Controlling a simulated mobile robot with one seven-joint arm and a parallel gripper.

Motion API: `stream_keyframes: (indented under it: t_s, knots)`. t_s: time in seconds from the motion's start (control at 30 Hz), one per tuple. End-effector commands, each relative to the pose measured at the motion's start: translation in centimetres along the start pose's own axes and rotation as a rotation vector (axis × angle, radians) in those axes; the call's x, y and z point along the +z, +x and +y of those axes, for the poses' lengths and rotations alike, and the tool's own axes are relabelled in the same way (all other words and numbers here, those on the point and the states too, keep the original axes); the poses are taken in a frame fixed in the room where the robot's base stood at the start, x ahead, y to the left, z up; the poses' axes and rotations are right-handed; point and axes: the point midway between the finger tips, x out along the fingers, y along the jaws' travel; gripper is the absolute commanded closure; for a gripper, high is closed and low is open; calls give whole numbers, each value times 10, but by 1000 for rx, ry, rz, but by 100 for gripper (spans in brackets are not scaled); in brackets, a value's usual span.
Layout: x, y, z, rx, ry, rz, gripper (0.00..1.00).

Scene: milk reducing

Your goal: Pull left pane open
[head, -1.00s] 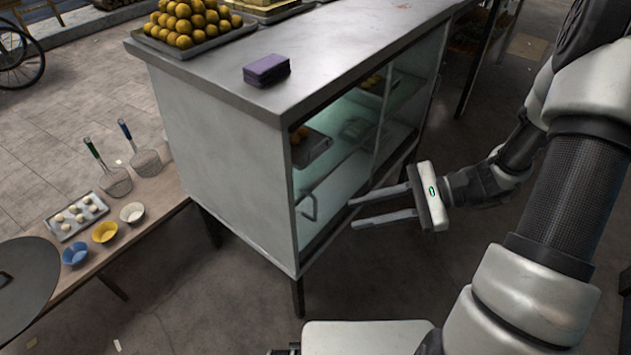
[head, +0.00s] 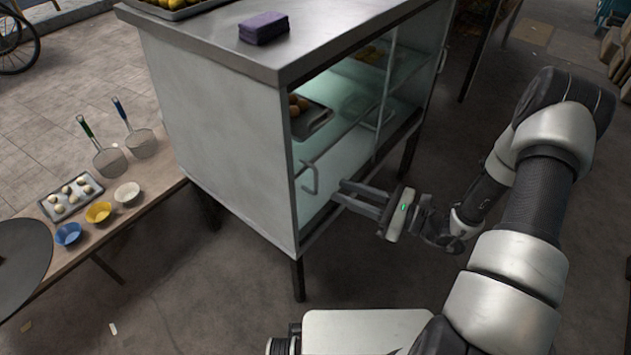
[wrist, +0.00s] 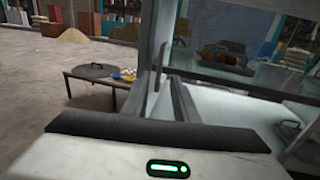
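The glass-sided cabinet (head: 215,150) stands in the middle of the head view. Its left pane (head: 340,165) sits in the near part of the glass front and looks closed. A curved metal handle (head: 310,178) is at the pane's left edge. In the wrist view the handle (wrist: 160,68) stands upright just beyond the fingers. My gripper (head: 337,191) is in front of the pane, to the right of the handle. Its two fingers are apart with nothing between them. The fingertips point at the handle and appear short of it; exact contact cannot be told.
A purple sponge-like block (head: 264,28) lies on the cabinet's top. Trays with round food show inside. A low wooden table (head: 150,190) at left holds bowls, strainers and a small tray (head: 72,197).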

Motion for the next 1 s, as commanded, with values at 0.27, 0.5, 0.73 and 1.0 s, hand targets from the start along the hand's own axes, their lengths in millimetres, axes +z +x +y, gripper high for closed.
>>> stream_keyframes:
  t_s: [0.27,0.5,0.73,1.0]
  knots:
    - [-1,58,1,4,-1,-1,73]
    - [0,84,0,1,-1,0,73]
    - [0,89,0,1,0,0,73]
    - [0,88,0,1,0,0,98]
